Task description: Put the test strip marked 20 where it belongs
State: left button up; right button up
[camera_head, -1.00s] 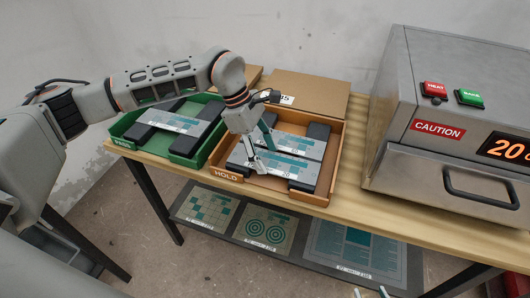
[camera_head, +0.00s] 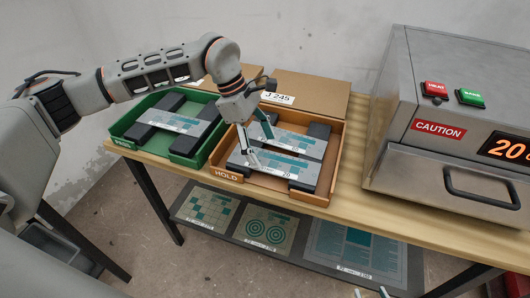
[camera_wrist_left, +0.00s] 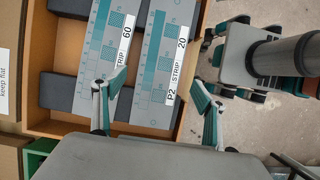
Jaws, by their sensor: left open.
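The test strip marked 20 (camera_head: 275,169) is the nearer of two strips in the orange HOLD tray (camera_head: 226,176), lying across dark blocks. In the left wrist view the strip marked 20 (camera_wrist_left: 157,55) lies beside the strip marked 60 (camera_wrist_left: 103,45). My left gripper (camera_head: 260,149) is open and empty above the tray. In the left wrist view my left gripper's fingers (camera_wrist_left: 158,83) are on either side of the strip marked 20, one towards the strip marked 60. My right gripper (camera_head: 371,292) shows only its tips, apart, at the bottom edge.
The green PASS tray (camera_head: 130,143) to the left holds another strip (camera_head: 172,122). Cardboard boxes (camera_head: 310,92) stand behind the trays. A metal heating machine (camera_head: 420,160) with a CAUTION label and orange display fills the right. Printed plates (camera_head: 264,226) lie on the lower shelf.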

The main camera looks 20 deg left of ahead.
pick_arm(q)
jog(key=v, duration=0.9)
jog(key=shift+s, duration=0.1)
